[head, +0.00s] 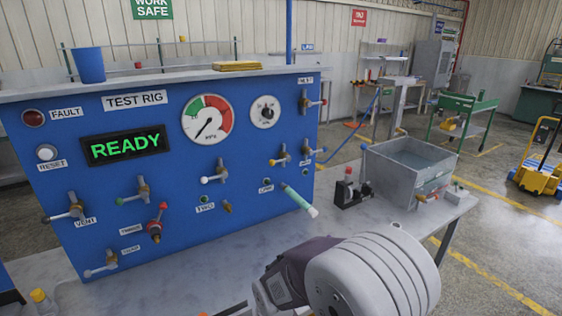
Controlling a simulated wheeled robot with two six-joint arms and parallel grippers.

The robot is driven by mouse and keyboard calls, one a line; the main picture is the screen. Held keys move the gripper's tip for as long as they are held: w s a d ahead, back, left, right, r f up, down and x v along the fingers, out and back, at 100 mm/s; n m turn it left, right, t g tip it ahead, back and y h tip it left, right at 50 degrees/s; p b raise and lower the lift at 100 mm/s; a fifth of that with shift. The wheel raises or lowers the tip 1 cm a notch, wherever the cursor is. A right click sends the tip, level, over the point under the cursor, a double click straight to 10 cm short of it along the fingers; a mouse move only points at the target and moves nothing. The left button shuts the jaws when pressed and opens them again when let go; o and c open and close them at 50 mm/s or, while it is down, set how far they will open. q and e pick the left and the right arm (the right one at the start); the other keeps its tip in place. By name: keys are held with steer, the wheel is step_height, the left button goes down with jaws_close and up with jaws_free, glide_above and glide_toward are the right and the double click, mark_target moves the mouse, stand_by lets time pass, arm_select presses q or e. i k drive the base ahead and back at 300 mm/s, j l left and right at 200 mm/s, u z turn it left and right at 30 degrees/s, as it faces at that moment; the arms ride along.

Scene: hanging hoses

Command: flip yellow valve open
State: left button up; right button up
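A blue test rig panel (100,185) carries several small metal valves with coloured handle tips. A valve with what looks like a yellow tip (273,162) sits at the panel's right part, its lever pointing left and slightly down. Another valve (214,175) left of it has a pale tip whose colour I cannot tell for sure. No gripper touches any of these valves in the head view. Neither gripper shows; only one of my arm links is at the bottom.
A pale green tube (297,198) with a white end sticks out from the panel's lower right. A grey open bin (405,195) and a small black block (352,194) stand on the bench at right. A blue cup (89,65) stands on the rig's top shelf.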

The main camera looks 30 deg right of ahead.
mark_target(272, 163)
steer(key=z, duration=1)
